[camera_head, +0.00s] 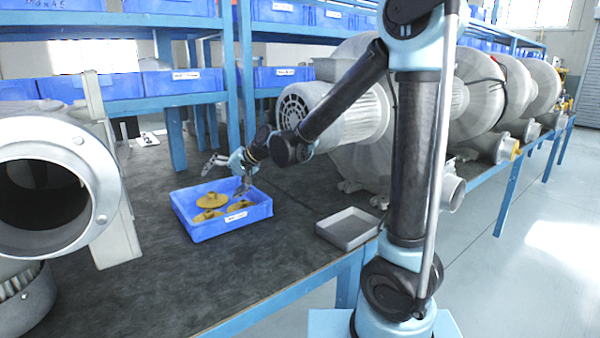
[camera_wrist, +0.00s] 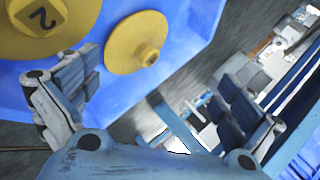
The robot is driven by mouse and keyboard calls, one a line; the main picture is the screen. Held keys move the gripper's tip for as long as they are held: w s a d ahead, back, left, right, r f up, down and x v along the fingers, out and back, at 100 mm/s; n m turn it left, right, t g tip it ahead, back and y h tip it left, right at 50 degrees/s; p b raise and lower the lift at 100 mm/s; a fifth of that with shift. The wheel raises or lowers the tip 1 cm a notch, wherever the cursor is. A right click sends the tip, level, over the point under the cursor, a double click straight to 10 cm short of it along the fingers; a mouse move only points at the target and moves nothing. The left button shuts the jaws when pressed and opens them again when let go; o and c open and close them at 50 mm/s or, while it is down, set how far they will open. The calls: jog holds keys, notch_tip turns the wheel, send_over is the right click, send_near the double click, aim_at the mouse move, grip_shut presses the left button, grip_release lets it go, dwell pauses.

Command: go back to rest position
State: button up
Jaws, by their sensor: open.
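My gripper (camera_head: 242,182) is over the back edge of the blue bin, tilted downward. In the wrist view my gripper (camera_wrist: 158,95) has its two fingers wide apart with nothing between them. The blue bin (camera_head: 205,232) stands on the dark bench top and holds several gold-coloured flanged discs. One gold disc (camera_head: 212,200) lies toward the back of the bin. In the wrist view a gold disc (camera_wrist: 122,50) with a square hub lies close to the left finger. A larger gold disc marked 2 (camera_wrist: 80,14) is at the upper left.
A grey metal tray (camera_head: 348,229) is on the bench right of the bin. Large grey blowers (camera_head: 335,115) stand behind my arm, and a blower outlet (camera_head: 50,187) fills the left. A blue rack (camera_head: 180,97) with blue boxes is at the back. The front bench top is clear.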

aim_at(217, 202)
jog(key=shift+x, duration=2)
jog(key=shift+d+r, duration=0.1)
jog(key=shift+r, duration=0.05)
